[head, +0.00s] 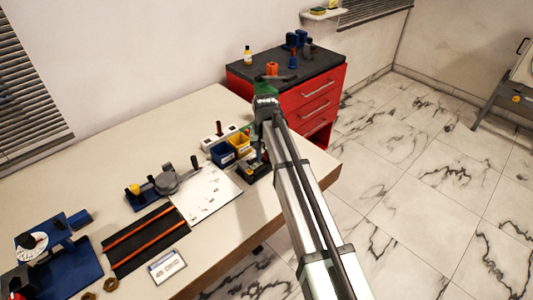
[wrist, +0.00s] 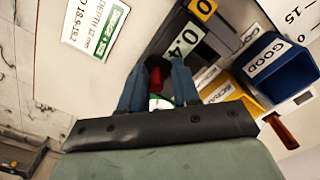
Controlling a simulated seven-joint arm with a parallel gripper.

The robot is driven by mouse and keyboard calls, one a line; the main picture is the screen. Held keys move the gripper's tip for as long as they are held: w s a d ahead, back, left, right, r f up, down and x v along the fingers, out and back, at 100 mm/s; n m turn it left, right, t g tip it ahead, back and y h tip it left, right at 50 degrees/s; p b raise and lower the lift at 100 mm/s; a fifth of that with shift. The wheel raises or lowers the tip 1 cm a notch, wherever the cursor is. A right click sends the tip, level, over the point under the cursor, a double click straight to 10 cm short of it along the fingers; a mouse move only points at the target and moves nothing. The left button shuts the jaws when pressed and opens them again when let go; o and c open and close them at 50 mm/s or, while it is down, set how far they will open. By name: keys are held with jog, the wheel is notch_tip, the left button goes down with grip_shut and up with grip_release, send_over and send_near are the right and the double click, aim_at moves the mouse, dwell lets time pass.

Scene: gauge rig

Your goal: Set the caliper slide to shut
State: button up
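A dark device with a green display reading about 0.4 (wrist: 185,40) lies ahead of my gripper in the wrist view. I take it to be the caliper; its jaws and slide cannot be made out clearly. My gripper (wrist: 160,75) points down over it, with its two blue-grey fingers apart. A small red part (wrist: 156,78) shows between the fingers, and I cannot tell whether they touch it. In the head view the dark device (head: 252,172) sits near the table's right end, partly hidden by my arm and gripper.
A blue GOOD bin (wrist: 278,62) and a yellow SCRAP bin (wrist: 228,92) stand close on the right. A green-and-white label card (wrist: 95,28) lies left. A grey crank fixture (head: 170,180) and a black mat with orange rails (head: 142,240) are farther along the table.

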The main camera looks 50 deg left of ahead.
jog(key=shift+o, duration=0.7)
jog(key=shift+w, duration=0.1)
notch_tip(320, 180, up, 14)
jog(key=shift+f, duration=0.1)
dwell(0.5)
